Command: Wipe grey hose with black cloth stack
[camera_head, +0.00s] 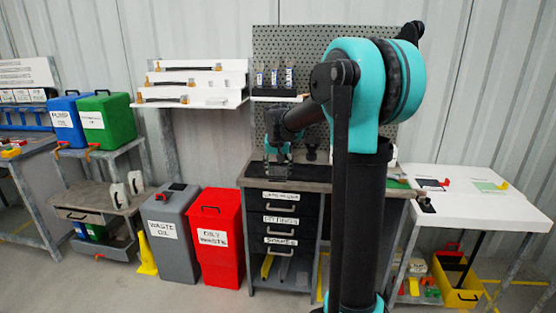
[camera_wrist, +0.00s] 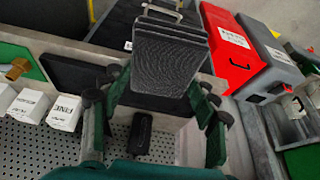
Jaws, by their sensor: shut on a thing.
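The black cloth stack (camera_wrist: 170,60) is a thick pile of dark, ribbed squares in the wrist view. My gripper (camera_wrist: 160,95) is shut on it, with a finger at each side, and holds it above the workbench. Several hoses with brass-coloured ends lie on the white wall rack; one is the middle hose (camera_head: 180,83). I cannot tell which is the grey hose. My gripper is apart from the rack, to its right and lower.
The workbench (camera_head: 312,187) stands against a pegboard (camera_head: 270,45). White boxes (camera_wrist: 64,112) and a brass fitting (camera_wrist: 18,68) show near my gripper. A red bin (camera_head: 216,235) and a grey bin (camera_head: 172,235) stand left of the bench. A white table (camera_head: 465,210) is right.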

